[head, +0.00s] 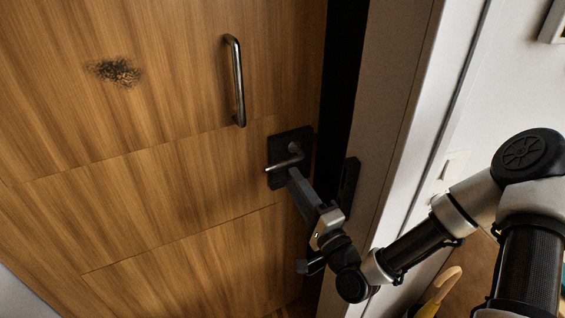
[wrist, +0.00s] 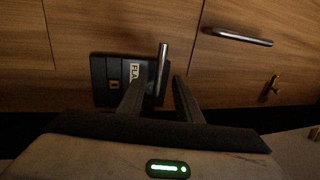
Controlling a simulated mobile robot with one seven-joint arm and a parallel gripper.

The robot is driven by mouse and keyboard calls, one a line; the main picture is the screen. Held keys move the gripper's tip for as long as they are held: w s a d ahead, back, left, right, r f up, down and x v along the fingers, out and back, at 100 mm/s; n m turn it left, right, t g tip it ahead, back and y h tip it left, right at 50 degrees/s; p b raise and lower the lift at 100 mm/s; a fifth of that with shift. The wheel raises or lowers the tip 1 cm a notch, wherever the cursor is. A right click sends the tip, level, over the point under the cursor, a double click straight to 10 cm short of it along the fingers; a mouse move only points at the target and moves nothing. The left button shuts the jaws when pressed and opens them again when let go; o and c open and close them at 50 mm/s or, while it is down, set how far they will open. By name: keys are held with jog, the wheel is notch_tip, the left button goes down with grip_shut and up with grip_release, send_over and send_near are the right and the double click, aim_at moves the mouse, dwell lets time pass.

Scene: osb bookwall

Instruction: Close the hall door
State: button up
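The hall door (head: 150,175) is wood-grained and fills the left of the head view. It stands ajar, with a dark gap between its right edge and the frame (head: 392,110). A metal lever handle (head: 284,164) sits on a dark plate (head: 291,140) near that edge. My gripper (head: 294,176) reaches up to the lever from below right. In the wrist view my gripper's fingers (wrist: 155,90) are apart, with the lever (wrist: 162,65) showing between them. I cannot tell whether either finger touches it. The plate (wrist: 99,78) is partly hidden behind the left finger.
A vertical metal pull handle (head: 238,85) is above the lever; the door has a dark scuff (head: 117,71). A dark strike plate (head: 348,184) is on the frame beside my gripper. A white wall (head: 510,90) and a yellow object (head: 437,296) are at right.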

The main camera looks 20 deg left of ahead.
aim_at(283, 161)
jog(key=x, duration=0.7)
jog(key=shift+w+a, duration=0.1)
grip_shut()
